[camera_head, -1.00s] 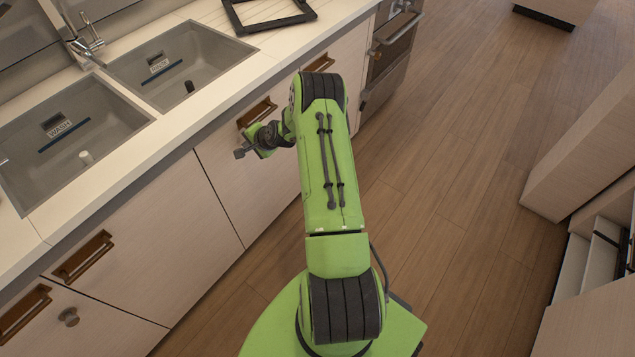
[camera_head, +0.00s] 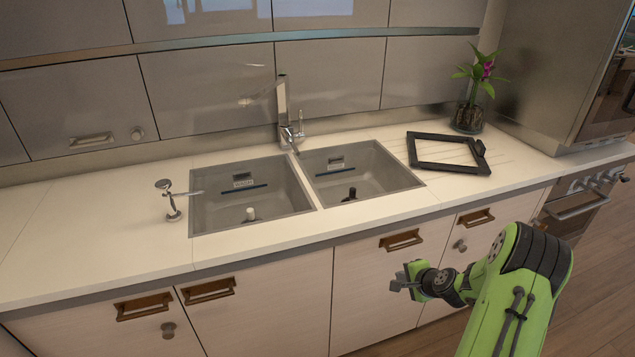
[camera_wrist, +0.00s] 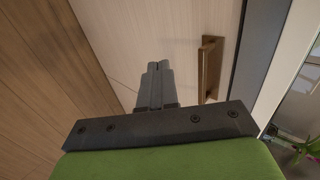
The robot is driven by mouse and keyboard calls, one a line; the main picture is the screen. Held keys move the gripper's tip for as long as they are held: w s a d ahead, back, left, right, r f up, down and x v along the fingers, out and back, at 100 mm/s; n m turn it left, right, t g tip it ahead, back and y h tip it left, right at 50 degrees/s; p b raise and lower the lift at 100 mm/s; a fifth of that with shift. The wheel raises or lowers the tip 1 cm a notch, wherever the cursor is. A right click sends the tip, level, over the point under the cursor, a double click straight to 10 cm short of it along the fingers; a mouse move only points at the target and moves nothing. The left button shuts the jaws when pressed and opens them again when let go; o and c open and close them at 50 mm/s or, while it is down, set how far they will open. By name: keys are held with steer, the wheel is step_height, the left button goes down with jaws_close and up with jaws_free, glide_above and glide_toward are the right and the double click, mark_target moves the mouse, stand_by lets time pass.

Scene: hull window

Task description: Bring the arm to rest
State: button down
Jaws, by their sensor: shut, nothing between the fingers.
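My green arm with its dark joints is at the lower right of the head view. It is bent, with my gripper (camera_head: 400,281) held in front of the cabinet doors, below the counter edge. In the wrist view my gripper (camera_wrist: 158,84) has its two grey fingers side by side and closed, with nothing between them. Behind them is a pale cabinet door with a brown handle (camera_wrist: 210,68). I cannot tell the exact gap between the fingertips and the door.
A counter (camera_head: 110,225) holds a double sink (camera_head: 318,200), a tap (camera_head: 284,115), a black frame (camera_head: 411,150) and a plant in a glass vase (camera_head: 468,118). Cabinet handles (camera_head: 403,240) jut out near my gripper. An oven (camera_head: 570,210) stands at the right. Wooden floor (camera_head: 600,270) is open at the lower right.

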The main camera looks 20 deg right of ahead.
steer(key=s+a+r+n+g+p, duration=0.1)
steer(key=s+a+r+n, duration=0.1)
steer(key=a+r+n, duration=0.35)
steer(key=s+a+r+n+g+p, duration=0.1)
steer(key=s+a+r+n+p, duration=0.15)
steer(key=a+r, duration=0.55)
steer(key=s+a+r+n+g, duration=0.1)
steer(key=s+a+r+n, duration=0.25)
steer(key=r, duration=0.65)
steer(key=s+a+r+n+p, duration=0.1)
steer(key=s+a+r+n, duration=0.2)
steer(key=s, duration=0.6)
steer(key=s+a+r+n+p, duration=0.2)
steer(key=s+a+r, duration=0.3)
steer(key=s, duration=0.5)
steer(key=shift+s+r+n+g, duration=0.25)
steer(key=shift+r+n+g, duration=0.15)
steer(key=shift+r+n, duration=0.25)
steer(key=shift+r, duration=0.1)
